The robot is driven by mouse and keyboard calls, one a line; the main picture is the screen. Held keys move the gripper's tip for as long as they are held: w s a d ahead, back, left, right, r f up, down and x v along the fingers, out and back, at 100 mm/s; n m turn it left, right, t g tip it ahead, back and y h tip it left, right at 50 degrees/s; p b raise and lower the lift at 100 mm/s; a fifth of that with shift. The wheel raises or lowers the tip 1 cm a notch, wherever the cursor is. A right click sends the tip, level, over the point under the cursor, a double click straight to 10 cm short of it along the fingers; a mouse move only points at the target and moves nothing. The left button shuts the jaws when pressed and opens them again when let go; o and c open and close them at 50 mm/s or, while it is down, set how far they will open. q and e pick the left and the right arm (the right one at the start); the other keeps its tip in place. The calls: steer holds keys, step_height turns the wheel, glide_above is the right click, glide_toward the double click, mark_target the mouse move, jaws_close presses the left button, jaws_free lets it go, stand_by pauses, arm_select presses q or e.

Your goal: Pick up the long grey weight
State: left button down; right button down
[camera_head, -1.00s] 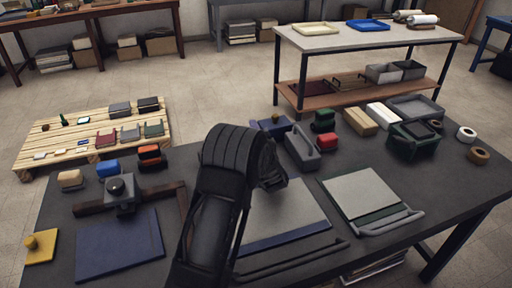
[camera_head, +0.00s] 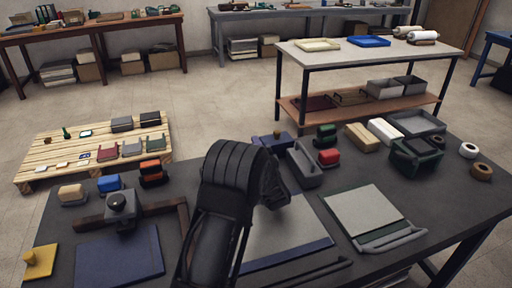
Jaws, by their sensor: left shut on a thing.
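The arm and gripper body hide the fingertips. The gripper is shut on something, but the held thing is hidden. A long grey piece with raised sides (camera_head: 304,166) lies just right of the gripper. I cannot tell whether it is the long grey weight. A rounded grey bar (camera_head: 392,240) lies along the front of another grey board (camera_head: 365,208). My right gripper is not in view.
A square-headed tool (camera_head: 121,204) and dark blue sheet (camera_head: 120,256) lie left. A pallet (camera_head: 45,158) stands beyond.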

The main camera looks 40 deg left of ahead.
arm_select(q)
steer(key=s+d+r, duration=0.8)
steer(key=d, duration=0.2)
steer(key=shift+s+p, duration=0.35)
stand_by(0.3)
